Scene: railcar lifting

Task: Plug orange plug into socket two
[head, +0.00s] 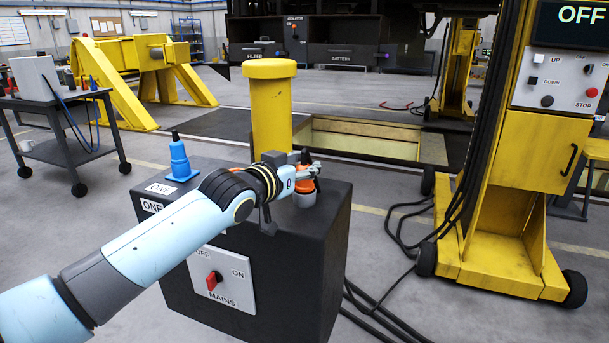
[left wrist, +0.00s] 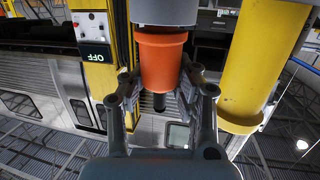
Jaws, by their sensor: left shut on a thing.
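The orange plug (head: 305,187) is upright at the right side of the dark box's top (head: 335,200). My left gripper (head: 308,170) is shut on it from the side. In the left wrist view, which is upside down, the fingers of my left gripper (left wrist: 161,78) flank the orange plug (left wrist: 162,58). A grey cylinder (left wrist: 166,12) meets the plug's wide end; it also shows below the plug in the head view (head: 304,201). I cannot tell whether the plug is fully seated, and my gripper hides any socket two label. My right gripper is out of view.
A blue plug (head: 180,160) stands upright on the box's left, by labels reading ONE. The red MAINS switch (head: 213,281) is on the box front. A yellow post (head: 270,105) stands behind, a yellow lift column (head: 535,150) at right, and black cables (head: 375,310) lie on the floor.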

